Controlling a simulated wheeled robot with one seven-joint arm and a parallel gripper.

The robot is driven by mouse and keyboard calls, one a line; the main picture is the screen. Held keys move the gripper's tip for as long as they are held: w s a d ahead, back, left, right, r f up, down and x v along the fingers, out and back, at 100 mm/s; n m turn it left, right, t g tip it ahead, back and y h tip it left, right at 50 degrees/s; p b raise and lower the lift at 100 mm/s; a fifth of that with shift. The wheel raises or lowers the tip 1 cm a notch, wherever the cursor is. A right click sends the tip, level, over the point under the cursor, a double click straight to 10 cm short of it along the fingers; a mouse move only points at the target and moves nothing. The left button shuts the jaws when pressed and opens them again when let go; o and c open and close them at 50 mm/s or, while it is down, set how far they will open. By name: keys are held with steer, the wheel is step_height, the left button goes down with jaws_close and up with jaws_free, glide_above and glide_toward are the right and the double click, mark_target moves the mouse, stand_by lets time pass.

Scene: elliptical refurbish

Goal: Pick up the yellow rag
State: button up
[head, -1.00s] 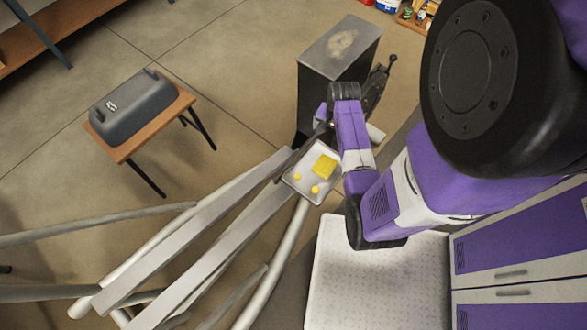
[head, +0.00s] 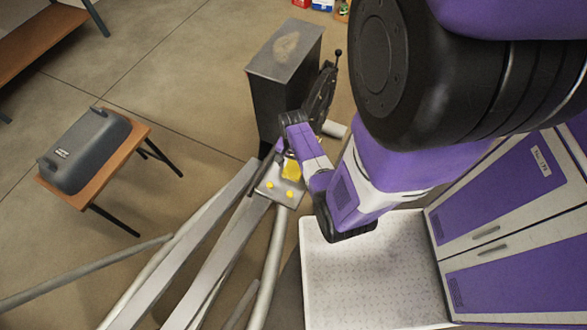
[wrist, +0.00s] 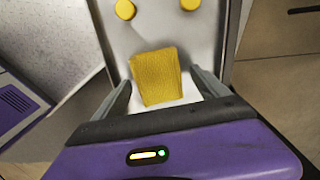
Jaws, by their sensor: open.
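The yellow rag (wrist: 157,76) lies on a small light tray (wrist: 193,42) in the wrist view, between the two open fingers of my gripper (wrist: 158,90). Its near end is close to the gripper body, and I cannot tell whether a finger touches it. In the head view the rag (head: 291,170) is on the tray (head: 268,195), partly covered by my gripper (head: 281,150). Two small yellow round things (wrist: 125,9) are on the tray beyond the rag.
The tray sits on the elliptical machine with long grey rails (head: 215,235). A dark metal box (head: 285,75) stands behind it. A white textured platform (head: 365,285) and purple-white cabinets (head: 490,195) are at right. A grey case (head: 85,148) rests on a wooden stool at left.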

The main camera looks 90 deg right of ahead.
mark_target(294, 167)
steer(key=shift+f, duration=0.1)
steer(key=shift+c, duration=0.5)
steer(key=c, duration=1.4)
steer(key=shift+o, duration=0.2)
step_height(294, 167, up, 20)
steer(key=p, duration=0.2)
steer(key=shift+p, duration=0.3)
